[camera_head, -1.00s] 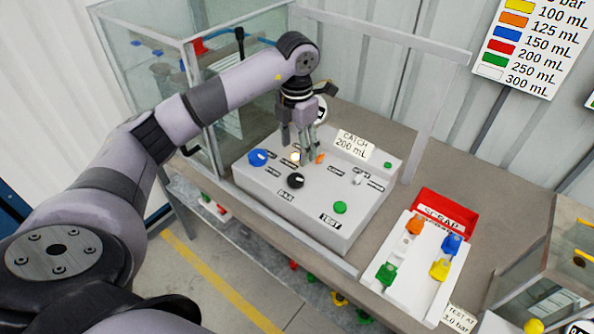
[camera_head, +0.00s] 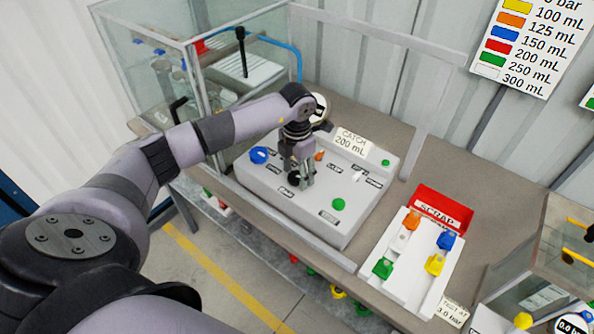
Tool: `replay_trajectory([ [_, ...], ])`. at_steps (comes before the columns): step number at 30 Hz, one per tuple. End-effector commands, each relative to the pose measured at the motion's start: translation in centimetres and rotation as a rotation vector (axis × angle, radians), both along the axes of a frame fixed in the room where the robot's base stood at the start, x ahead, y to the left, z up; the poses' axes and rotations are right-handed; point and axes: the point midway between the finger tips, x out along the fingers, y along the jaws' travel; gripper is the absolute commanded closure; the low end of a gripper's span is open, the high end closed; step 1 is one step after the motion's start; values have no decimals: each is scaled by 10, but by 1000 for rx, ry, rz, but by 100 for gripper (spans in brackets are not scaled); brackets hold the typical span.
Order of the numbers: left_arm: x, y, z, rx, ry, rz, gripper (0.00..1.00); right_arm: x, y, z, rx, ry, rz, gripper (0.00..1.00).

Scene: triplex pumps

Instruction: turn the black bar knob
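The black bar knob (camera_head: 293,179) is on the front left part of the grey control box (camera_head: 330,232), above a small label. My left gripper (camera_head: 306,184) points down over the box with its fingertips right beside the knob, partly hiding it. I cannot tell whether the fingers touch the knob or how far apart they are. My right gripper is not in view.
The box also carries a blue knob (camera_head: 259,155), a green button (camera_head: 339,204) and a "CATCH 200 mL" sign (camera_head: 351,142). A white tray (camera_head: 405,285) with coloured pieces and a red scrap bin (camera_head: 443,205) stand right. A glass tank (camera_head: 205,75) stands behind left.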

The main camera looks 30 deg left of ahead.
Motion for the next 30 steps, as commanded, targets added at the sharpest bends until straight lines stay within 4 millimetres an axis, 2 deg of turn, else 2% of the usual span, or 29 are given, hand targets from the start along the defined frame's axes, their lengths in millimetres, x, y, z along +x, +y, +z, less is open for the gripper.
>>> replay_trajectory([
  [2, 0, 0, 0, 0, 0, 0, 54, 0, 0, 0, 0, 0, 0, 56],
  [19, 0, 0, 1, 0, 0, 1, 92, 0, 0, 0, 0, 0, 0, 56],
  [30, 1, 0, -1, 0, -2, -61, 92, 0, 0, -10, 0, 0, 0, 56],
])
